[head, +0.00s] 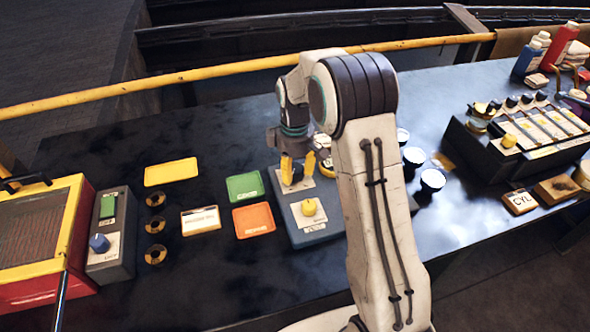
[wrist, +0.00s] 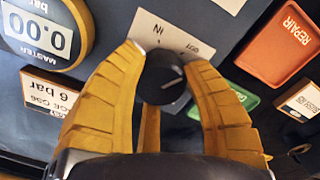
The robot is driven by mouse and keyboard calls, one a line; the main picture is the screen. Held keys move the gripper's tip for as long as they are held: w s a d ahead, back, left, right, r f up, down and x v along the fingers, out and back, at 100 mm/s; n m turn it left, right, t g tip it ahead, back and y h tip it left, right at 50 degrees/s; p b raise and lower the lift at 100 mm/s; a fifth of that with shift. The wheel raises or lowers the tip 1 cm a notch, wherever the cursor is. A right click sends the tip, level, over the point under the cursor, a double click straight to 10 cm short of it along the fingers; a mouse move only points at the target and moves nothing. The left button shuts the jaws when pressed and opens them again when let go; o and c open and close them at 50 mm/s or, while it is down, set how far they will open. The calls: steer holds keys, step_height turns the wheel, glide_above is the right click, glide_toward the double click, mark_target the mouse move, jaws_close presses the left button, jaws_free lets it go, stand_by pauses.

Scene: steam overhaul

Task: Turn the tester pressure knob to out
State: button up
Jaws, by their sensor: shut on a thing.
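The tester (head: 305,232) is a blue-grey box near the middle of the bench, partly hidden by my arm. Its dark pressure knob (wrist: 164,78) shows in the wrist view, with a light mark pointing right. A white plate (wrist: 160,35) behind it reads IN and, to the right, OUT, upside down. My gripper (wrist: 163,62) has its yellow fingers on both sides of the knob, shut on it. In the head view my gripper (head: 291,168) points down over the tester's far part and the knob cannot be clearly made out. A yellow knob (head: 309,207) sits nearer.
A round MASTER gauge (wrist: 42,36) reads 0.00 bar beside the fingers. Green (head: 244,186) and orange (head: 253,220) trays lie left of the tester. Dark round parts (head: 432,180) stand right of my arm.

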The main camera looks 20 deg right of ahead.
mark_target(295, 168)
steer(key=shift+s+f+n, duration=0.1)
steer(key=shift+f+n, duration=0.05)
steer(key=shift+n, duration=0.15)
stand_by(0.4)
steer(key=o, duration=1.2)
steer(key=shift+r, duration=0.2)
step_height(295, 168, up, 12)
steer(key=shift+f, duration=0.1)
